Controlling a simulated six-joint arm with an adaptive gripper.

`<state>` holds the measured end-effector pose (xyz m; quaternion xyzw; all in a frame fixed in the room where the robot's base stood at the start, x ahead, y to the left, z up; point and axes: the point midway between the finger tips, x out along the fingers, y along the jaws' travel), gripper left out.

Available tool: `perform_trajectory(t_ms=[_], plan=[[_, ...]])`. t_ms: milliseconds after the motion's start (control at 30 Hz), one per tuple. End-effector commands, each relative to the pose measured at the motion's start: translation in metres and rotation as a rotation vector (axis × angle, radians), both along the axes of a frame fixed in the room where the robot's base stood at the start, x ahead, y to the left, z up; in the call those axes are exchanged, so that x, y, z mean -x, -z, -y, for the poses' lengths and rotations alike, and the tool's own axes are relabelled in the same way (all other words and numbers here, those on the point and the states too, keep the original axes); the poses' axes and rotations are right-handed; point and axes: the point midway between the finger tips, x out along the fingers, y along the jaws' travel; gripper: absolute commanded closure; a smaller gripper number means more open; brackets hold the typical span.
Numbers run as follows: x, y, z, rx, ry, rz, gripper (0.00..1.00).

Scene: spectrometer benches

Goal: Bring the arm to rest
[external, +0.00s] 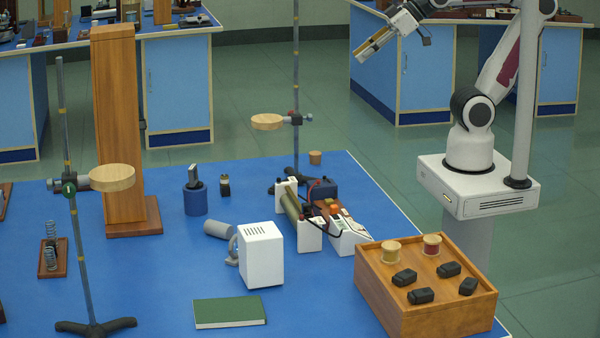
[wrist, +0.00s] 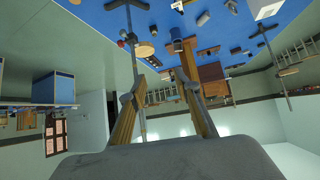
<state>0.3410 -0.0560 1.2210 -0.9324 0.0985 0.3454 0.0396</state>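My gripper (external: 364,52) is raised at the top of the external view, high above the floor and to the right of the blue bench. It points down and to the left. In the wrist view its two tan fingers stand apart around an empty gap (wrist: 158,95), so it is open and holds nothing. My arm rises from a white base at the right, and its upper part is cut off by the top edge of the picture.
The blue bench (external: 165,285) carries a wooden box (external: 430,315) with black blocks, a white box (external: 261,256), a green book (external: 229,312), a tall wooden column (external: 118,130) and ring stands. The nearest stand rod (external: 296,60) rises left of my gripper. Other benches stand behind.

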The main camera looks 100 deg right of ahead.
Motion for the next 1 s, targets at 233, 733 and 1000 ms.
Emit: perform_trajectory(t_ms=[233,733,1000], plan=[[0.064,0.077,-0.04,-0.024,-0.139,-0.252,0.68],[0.099,0.108,-0.056,-0.033,-0.213,-0.37,0.68],[0.098,0.107,-0.056,-0.034,-0.212,-0.37,0.68]])
